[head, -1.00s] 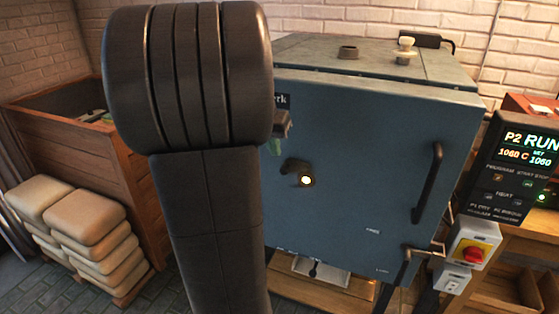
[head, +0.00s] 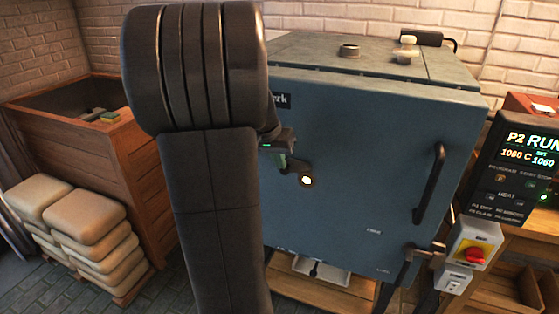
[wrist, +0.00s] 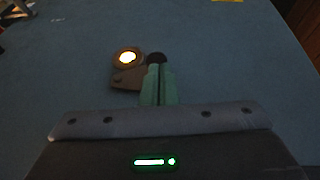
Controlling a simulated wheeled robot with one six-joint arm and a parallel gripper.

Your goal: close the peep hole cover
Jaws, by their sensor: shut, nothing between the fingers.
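The peep hole (head: 306,181) glows bright in the front of the blue kiln door (head: 365,150). It is uncovered and also shows in the wrist view (wrist: 127,57). The dark peep hole cover (head: 298,168) sits beside the hole, swung off it. In the wrist view the cover (wrist: 127,79) is a brown piece with a dark round knob (wrist: 156,58) near it. My gripper (head: 286,163) is shut and empty, its green fingers (wrist: 158,72) at the knob's near side. I cannot tell whether they touch it. My arm hides part of the door in the head view.
A door handle (head: 430,185) stands out at the door's right side. A control panel (head: 520,160) and a red-knobbed switch box (head: 473,255) stand further right. Stacked bags (head: 85,215) and a wooden bin (head: 130,170) are at the left.

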